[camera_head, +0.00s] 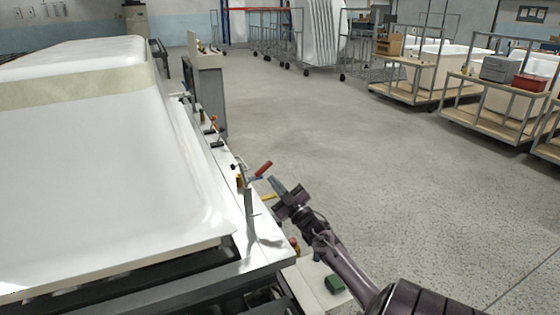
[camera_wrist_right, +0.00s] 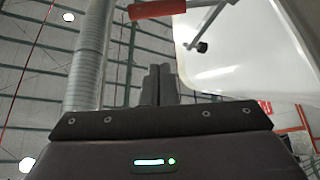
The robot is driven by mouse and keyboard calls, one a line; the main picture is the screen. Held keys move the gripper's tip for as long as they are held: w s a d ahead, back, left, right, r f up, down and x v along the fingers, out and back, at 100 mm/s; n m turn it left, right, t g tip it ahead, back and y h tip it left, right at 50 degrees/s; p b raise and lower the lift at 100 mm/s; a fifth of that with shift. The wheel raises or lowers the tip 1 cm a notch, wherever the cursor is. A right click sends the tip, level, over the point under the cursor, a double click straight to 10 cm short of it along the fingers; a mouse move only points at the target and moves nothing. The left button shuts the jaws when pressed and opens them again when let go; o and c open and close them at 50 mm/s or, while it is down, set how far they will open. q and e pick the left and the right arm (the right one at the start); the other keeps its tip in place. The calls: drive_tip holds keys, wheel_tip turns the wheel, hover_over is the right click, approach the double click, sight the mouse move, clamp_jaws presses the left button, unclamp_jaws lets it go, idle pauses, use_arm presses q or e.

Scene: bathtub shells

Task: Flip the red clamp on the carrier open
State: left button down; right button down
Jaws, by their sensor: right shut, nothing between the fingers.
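The red clamp handle (camera_head: 264,168) sticks up and outward from the right edge of the carrier (camera_head: 195,130). The white bathtub shell (camera_head: 110,160) lies on the carrier. My right gripper (camera_head: 276,185) is just below and to the right of the red handle, apart from it as far as I can tell. Its fingers are shut with nothing between them. In the right wrist view the red handle (camera_wrist_right: 157,9) is at the top, beyond the closed fingertips (camera_wrist_right: 158,72), and a black-tipped rod (camera_wrist_right: 201,46) shows beside the white shell. My left gripper is not in view.
Another clamp (camera_head: 213,127) sits farther along the carrier edge. A grey cabinet (camera_head: 207,90) stands behind it. Carts with white tubs (camera_head: 433,72) stand at the right. The grey floor (camera_head: 340,130) between is clear.

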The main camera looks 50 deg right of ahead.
drive_tip(key=shift+v, duration=1.15)
drive_tip(key=shift+a+r, duration=0.1)
